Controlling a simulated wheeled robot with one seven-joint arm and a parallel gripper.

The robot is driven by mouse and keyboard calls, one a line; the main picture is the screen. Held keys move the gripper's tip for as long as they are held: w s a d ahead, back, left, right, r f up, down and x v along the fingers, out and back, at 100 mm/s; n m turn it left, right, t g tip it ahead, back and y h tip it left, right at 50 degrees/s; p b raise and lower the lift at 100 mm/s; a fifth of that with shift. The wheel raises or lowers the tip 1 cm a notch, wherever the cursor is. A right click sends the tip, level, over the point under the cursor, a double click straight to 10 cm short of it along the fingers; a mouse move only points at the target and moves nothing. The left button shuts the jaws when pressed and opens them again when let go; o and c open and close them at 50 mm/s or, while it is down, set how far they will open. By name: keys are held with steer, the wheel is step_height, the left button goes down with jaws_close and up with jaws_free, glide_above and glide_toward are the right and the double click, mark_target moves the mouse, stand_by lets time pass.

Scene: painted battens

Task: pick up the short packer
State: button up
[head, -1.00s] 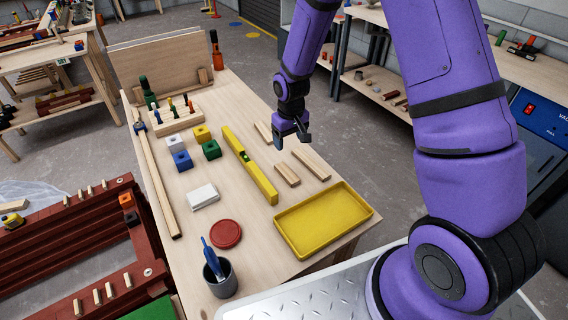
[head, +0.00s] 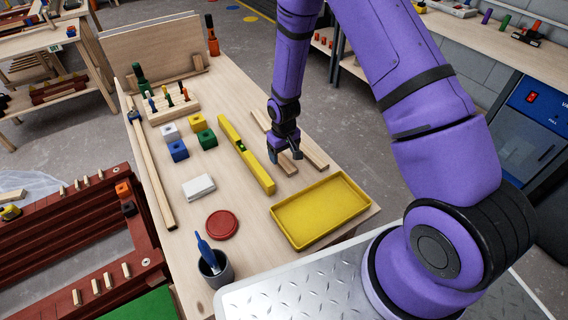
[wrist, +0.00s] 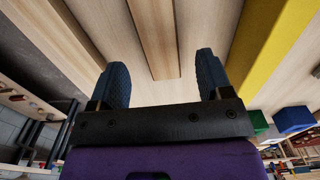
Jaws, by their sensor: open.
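The short packer (head: 289,170) is a small pale wooden batten lying flat on the workbench, between the yellow level and a longer batten. My gripper (head: 285,156) is open and empty, pointing down over it, and hides part of it in the head view. In the wrist view the packer (wrist: 154,35) runs away from between the two dark fingers of my gripper (wrist: 162,68), its near end close to the fingertips. The fingers stand to either side of its line and do not appear to touch it.
A longer batten (head: 315,157) lies close on the right, and the yellow level (head: 247,155) on the left. A yellow tray (head: 320,210) is in front. Coloured blocks (head: 178,150) stand farther left.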

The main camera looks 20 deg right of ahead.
mark_target(284, 162)
steer(key=shift+s+f, duration=0.15)
steer(key=shift+f, duration=1.55)
steer(key=c, duration=1)
steer(key=shift+r, duration=0.1)
